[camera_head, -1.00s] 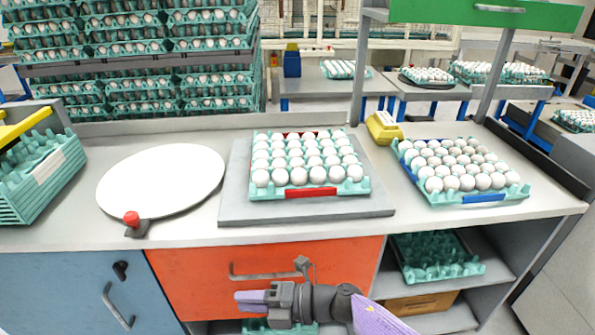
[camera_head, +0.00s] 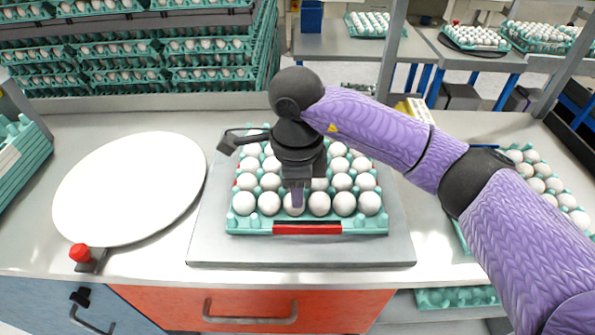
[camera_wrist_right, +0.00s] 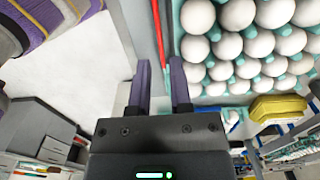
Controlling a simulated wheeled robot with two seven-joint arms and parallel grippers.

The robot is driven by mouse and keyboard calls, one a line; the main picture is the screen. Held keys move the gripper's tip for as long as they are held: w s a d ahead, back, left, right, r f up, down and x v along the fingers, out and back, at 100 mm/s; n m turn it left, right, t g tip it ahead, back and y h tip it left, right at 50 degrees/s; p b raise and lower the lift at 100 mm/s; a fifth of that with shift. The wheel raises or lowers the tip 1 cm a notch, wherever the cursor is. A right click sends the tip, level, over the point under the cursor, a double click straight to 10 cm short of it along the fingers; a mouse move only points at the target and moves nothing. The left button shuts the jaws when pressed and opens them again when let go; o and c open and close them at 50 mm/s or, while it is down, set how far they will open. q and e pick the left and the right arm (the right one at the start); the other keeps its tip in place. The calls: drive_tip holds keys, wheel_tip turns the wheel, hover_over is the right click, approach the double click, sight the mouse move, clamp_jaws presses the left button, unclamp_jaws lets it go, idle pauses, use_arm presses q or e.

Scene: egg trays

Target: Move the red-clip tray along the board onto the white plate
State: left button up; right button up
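The teal egg tray with a red clip (camera_head: 307,229), full of white eggs, lies on the grey board (camera_head: 300,252). Its red edge also shows in the right wrist view (camera_wrist_right: 165,35). The round white plate (camera_head: 130,185) lies empty on the counter, left of the board. My right gripper (camera_head: 297,200) hangs over the tray, hiding some middle eggs. In the right wrist view its two fingers (camera_wrist_right: 160,75) are apart with nothing between them, pointing toward the tray's red edge. I cannot tell the height of the fingertips. My left gripper is not in view.
A red knob (camera_head: 80,252) stands at the plate's front edge. A second egg tray (camera_head: 462,238) lies right of the board, partly behind my right arm. A yellow carton (camera_wrist_right: 278,108) is beyond the tray. Stacked teal trays (camera_head: 15,160) stand at the far left.

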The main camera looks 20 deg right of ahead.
sight(297, 226)
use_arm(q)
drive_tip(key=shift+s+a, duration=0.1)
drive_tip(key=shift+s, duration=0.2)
use_arm(e)
drive_tip(key=shift+s+f, duration=0.1)
wheel_tip(297, 226, down, 9)
drive_tip(key=shift+f+b, duration=0.1)
drive_tip(key=shift+b, duration=1)
drive_tip(key=shift+f, duration=0.35)
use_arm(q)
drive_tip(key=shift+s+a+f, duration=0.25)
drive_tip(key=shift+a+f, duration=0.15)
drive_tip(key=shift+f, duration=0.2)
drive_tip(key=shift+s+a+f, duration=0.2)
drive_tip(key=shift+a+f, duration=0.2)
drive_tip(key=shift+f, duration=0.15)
use_arm(e)
clamp_jaws()
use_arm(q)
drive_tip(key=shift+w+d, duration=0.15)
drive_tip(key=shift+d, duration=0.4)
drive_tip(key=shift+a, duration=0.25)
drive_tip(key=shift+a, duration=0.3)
